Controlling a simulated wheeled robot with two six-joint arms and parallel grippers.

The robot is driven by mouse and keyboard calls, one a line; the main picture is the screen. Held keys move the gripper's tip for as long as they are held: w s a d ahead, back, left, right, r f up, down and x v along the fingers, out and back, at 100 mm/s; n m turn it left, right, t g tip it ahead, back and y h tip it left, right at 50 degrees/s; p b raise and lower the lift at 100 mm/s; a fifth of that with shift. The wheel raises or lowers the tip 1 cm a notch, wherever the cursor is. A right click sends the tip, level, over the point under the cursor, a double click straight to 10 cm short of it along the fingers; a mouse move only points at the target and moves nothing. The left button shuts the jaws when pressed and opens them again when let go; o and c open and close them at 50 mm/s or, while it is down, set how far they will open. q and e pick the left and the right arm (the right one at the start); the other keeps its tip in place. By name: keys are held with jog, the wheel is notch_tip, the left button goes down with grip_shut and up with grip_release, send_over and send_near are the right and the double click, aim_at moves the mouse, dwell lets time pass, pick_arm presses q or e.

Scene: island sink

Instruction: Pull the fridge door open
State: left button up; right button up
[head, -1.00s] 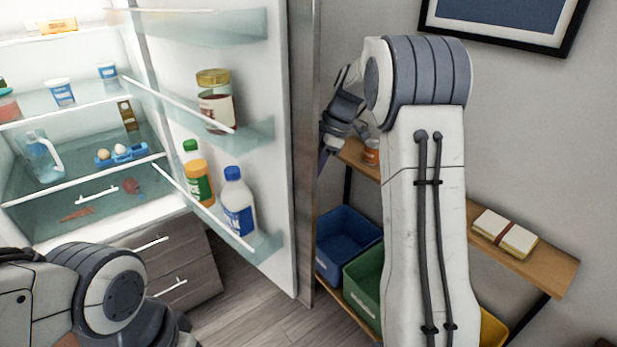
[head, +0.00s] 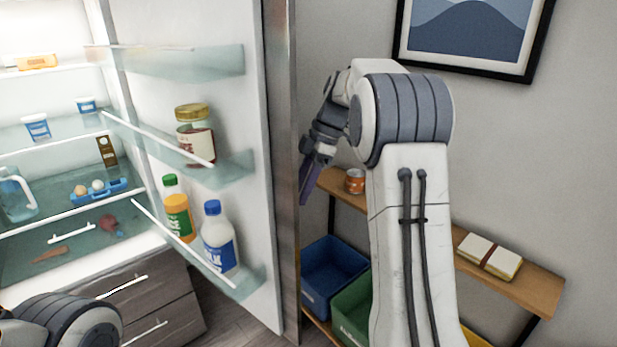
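The fridge door (head: 245,130) stands open, swung out to the right, with its shelved inner side facing me. Its metal outer edge (head: 283,180) runs upright on the right, and the outer face and handle are hidden. My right gripper (head: 306,182) is just to the right of that edge, fingers pointing down. I see it side-on, so I cannot tell whether it is open or touching the door. My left arm shows only at the bottom left corner, and its gripper is out of view.
The door shelves hold a jar (head: 195,137) and bottles (head: 219,238). Food stands inside the fridge, above wooden-fronted drawers (head: 160,305). Beyond the door, a wooden rack (head: 515,275) with blue (head: 330,275) and green bins stands by the wall, partly behind my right arm.

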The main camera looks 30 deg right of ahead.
jog(key=v, duration=0.5)
dwell(0.4)
